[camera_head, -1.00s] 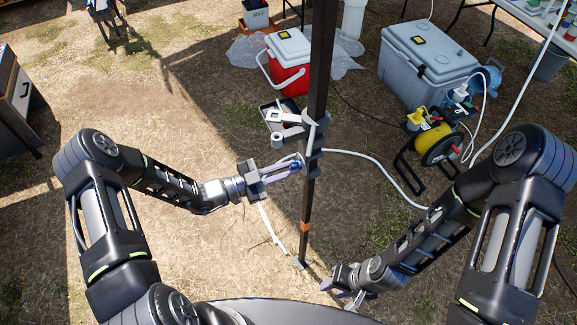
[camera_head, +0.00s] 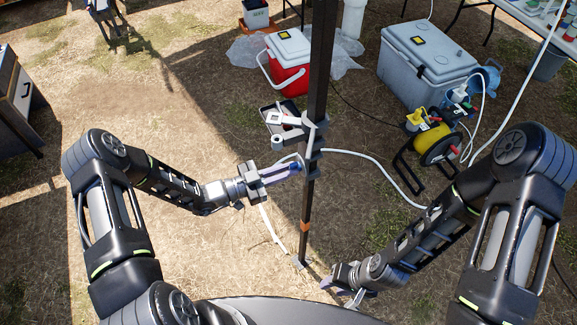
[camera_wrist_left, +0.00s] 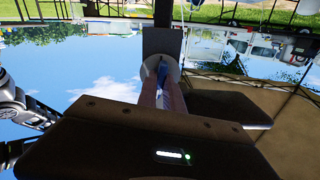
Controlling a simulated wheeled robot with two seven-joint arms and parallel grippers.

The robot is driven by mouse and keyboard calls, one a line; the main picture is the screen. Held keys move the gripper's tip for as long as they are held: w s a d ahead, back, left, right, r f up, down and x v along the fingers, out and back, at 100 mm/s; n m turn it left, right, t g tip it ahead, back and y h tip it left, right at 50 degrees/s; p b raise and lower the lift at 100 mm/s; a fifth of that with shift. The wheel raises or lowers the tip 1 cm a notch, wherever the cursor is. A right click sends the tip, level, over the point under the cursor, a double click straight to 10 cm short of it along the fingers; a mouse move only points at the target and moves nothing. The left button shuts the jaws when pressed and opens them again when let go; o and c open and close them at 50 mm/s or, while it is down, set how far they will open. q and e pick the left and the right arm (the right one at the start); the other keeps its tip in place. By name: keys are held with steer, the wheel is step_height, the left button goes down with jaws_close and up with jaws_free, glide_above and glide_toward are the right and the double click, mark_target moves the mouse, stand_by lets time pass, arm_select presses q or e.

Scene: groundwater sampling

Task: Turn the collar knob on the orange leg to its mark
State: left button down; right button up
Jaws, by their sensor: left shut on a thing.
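The dark leg (camera_head: 315,75) stands upright in the middle of the head view, with an orange band (camera_head: 305,226) low on it. A grey collar (camera_head: 313,152) sits around the leg. The blue knob (camera_head: 296,168) is at the collar's left side, mostly hidden by my fingers. My left gripper (camera_head: 290,170) is shut on the knob from the left. In the left wrist view, a bit of blue (camera_wrist_left: 161,68) shows between the fingers. The knob's mark cannot be made out. My right gripper (camera_head: 341,289) is low, near the leg's foot, with its fingers apart and empty.
A bracket with a small tray (camera_head: 272,113) sits on the leg above the collar. A pale hose (camera_head: 370,160) runs right from the collar.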

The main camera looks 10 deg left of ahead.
arm_select(q)
steer(key=shift+r+p, duration=0.1)
steer(key=shift+p, duration=0.2)
steer(key=c, duration=1.4)
jaws_free()
